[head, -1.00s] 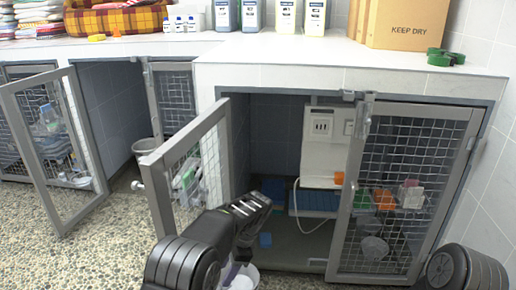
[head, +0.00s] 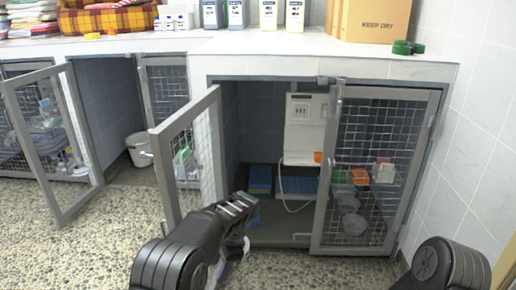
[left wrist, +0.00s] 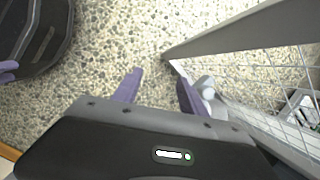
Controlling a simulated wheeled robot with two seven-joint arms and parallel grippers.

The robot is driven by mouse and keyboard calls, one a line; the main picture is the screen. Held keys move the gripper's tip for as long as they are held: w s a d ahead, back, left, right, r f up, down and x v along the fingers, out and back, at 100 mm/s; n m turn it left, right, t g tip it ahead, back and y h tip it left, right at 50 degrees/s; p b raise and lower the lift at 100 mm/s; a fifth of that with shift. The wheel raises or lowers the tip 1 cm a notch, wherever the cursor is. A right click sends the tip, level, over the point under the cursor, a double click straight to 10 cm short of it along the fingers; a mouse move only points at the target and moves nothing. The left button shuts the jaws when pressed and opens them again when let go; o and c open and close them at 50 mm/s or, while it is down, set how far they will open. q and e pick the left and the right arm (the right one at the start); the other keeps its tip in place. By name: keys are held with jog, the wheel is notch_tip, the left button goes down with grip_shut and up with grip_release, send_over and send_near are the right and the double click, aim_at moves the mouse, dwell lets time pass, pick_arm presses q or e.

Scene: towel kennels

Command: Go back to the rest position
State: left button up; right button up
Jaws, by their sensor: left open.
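My left gripper (head: 236,264) is low in front of the cabinet, beside the open mesh door of the middle kennel (head: 158,175). In the left wrist view its two purple fingers (left wrist: 158,90) stand apart with only pebbled floor seen between them. The door frame (left wrist: 230,38) runs close by on the right there. My right arm shows only as a dark rounded link at the lower right of the head view. A purple piece at the left edge of the left wrist view looks like a finger of my right gripper (left wrist: 8,68); its opening cannot be judged.
The right kennel's mesh door (head: 372,180) is shut, with cups and small boxes behind it. Blue items (head: 260,180) lie inside the opening. Another mesh door (head: 50,145) stands open at the left. Bottles and a cardboard box (head: 375,22) stand on the counter. Pebbled floor (head: 90,255) is clear at lower left.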

pick_arm(q)
jog(key=s+d+f+n+t+h, duration=0.1)
jog(key=s+d+f+n+h, duration=0.25)
jog(key=f, duration=0.45)
jog(key=s+d+f+n+t+h, duration=0.1)
jog(key=s+d+f+n+h, duration=0.2)
jog(key=f, duration=0.5)
jog(key=s+a+f+n+h, duration=0.2)
jog(key=s+n, duration=0.7)
jog(key=s, duration=1.8)
notch_tip(320, 180, up, 28)
jog(key=g+p, duration=0.1)
jog(key=p, duration=2.8)
jog(key=shift+s+r+p, duration=0.2)
jog(key=shift+s+p, duration=0.15)
jog(key=shift+s, duration=0.1)
pick_arm(e)
notch_tip(320, 180, up, 30)
jog(key=s+a, duration=0.2)
jog(key=shift+f, duration=0.2)
pick_arm(q)
jog(key=shift+y, duration=0.25)
